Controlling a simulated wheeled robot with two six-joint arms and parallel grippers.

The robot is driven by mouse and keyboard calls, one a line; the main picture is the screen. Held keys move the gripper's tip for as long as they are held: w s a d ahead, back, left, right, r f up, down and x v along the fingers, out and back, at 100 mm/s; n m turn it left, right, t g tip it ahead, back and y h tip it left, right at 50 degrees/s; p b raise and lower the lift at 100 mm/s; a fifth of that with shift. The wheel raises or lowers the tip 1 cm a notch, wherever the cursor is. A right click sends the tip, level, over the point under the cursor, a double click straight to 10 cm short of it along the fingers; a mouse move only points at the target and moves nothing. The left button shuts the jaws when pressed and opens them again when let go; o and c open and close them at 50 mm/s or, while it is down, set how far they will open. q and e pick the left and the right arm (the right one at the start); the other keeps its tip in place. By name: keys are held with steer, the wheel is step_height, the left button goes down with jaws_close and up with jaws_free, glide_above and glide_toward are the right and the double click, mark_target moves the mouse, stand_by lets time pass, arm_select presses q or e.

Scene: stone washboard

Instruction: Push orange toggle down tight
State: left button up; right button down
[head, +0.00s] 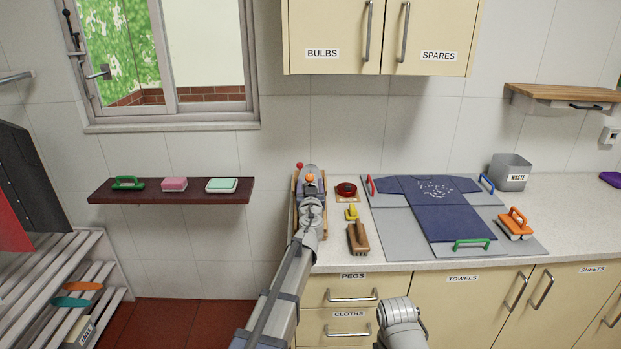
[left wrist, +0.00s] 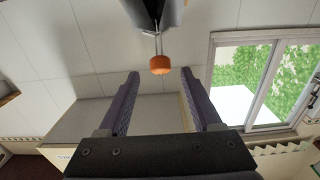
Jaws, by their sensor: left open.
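The orange toggle (head: 309,177) shows at the tip of my left arm, by the wood-framed washboard (head: 296,205) at the back left of the counter. In the left wrist view the orange toggle (left wrist: 160,65) is a rounded knob on thin metal rods below a grey body. My left gripper (left wrist: 158,76) is open, its two dark fingers apart, with the toggle between and just beyond the fingertips in the picture. I see no contact. In the head view my left gripper (head: 310,190) covers much of the washboard. My right gripper is out of view.
A blue cloth (head: 450,222) lies on a grey board.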

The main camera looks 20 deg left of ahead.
mark_target(310, 180)
arm_select(q)
steer(key=x, duration=0.5)
jaws_close()
stand_by(0.4)
stand_by(0.9)
